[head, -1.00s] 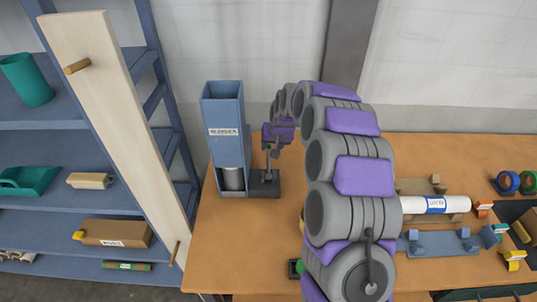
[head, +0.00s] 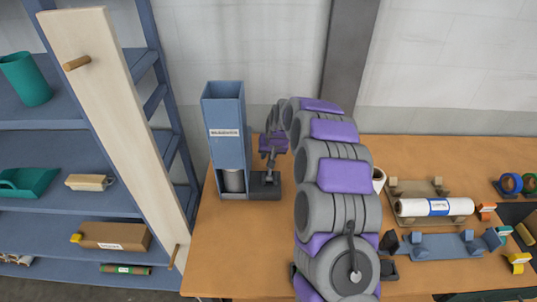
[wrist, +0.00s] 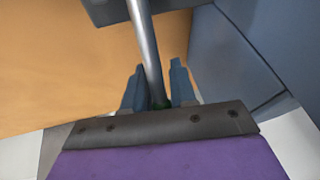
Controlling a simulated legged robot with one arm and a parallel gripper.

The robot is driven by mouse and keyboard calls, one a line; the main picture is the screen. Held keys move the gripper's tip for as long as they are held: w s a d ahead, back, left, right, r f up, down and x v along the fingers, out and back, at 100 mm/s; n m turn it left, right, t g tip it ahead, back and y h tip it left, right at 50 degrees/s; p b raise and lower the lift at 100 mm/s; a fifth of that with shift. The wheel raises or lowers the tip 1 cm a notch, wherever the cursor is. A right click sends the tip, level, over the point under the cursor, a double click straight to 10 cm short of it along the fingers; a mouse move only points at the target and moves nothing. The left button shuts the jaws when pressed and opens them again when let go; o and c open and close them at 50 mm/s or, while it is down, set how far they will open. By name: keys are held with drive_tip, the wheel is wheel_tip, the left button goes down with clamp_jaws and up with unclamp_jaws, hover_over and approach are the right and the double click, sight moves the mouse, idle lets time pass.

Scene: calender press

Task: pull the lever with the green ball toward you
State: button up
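The lever is a metal rod that shows in the wrist view (wrist: 146,45), rising from a dark base block (wrist: 115,10). My gripper (wrist: 158,78) has one finger on each side of the rod near the ball. Whether the fingers press on it cannot be told. In the head view, my gripper (head: 270,158) is over the dark lever base (head: 266,184), beside the tall blue hopper (head: 226,130). The ball cannot be made out there.
The hopper stands close on the lever's left, and its blue wall (wrist: 240,60) fills the wrist view's right side. A blue shelf (head: 75,110) with a leaning pale board (head: 115,130) is at far left. A white roll (head: 435,207) lies on the table (head: 235,265) at right.

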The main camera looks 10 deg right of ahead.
clamp_jaws()
